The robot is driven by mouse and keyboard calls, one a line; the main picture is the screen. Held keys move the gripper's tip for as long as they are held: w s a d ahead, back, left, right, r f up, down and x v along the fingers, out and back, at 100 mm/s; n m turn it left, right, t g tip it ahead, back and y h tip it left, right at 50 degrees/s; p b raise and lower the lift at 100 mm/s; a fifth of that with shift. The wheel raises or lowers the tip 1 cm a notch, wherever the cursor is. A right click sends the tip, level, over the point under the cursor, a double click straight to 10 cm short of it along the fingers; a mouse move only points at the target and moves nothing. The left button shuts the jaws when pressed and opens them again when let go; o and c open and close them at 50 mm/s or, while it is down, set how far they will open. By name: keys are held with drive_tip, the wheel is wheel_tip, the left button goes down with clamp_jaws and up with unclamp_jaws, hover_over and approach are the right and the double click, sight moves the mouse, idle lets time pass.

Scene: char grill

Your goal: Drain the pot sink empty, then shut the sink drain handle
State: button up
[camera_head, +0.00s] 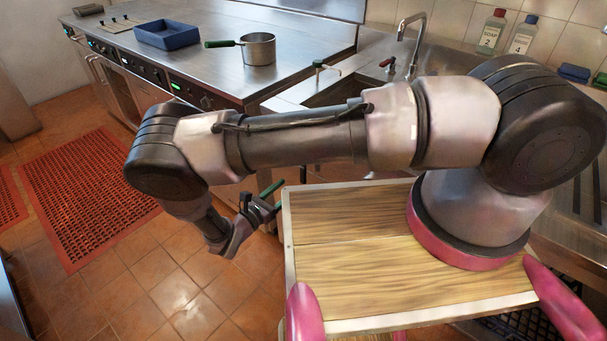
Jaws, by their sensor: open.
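The pot sink (352,88) is a steel basin set in the counter beyond my arm. My arm hides much of it, and I cannot tell whether it holds water. A curved steel faucet (417,38) stands behind it. My gripper (264,206) is low, in front of the counter and left of my wooden deck. It is open. A dark green bar (271,188) shows right at the gripper's fingers; I cannot tell whether it is the drain handle or whether the fingers touch it. No other drain handle is clearly visible.
A pot (258,49) with a green handle and a blue tray (167,35) sit on the steel counter at the left. Soap bottles (492,32) stand behind the sink at the right. A red mat (85,195) lies on the tiled floor, which is clear around it.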

sight(303, 183)
drive_tip(key=x, duration=0.8)
drive_tip(key=shift+w+d, duration=0.25)
drive_tip(key=shift+w, duration=0.05)
clamp_jaws()
idle(1.0)
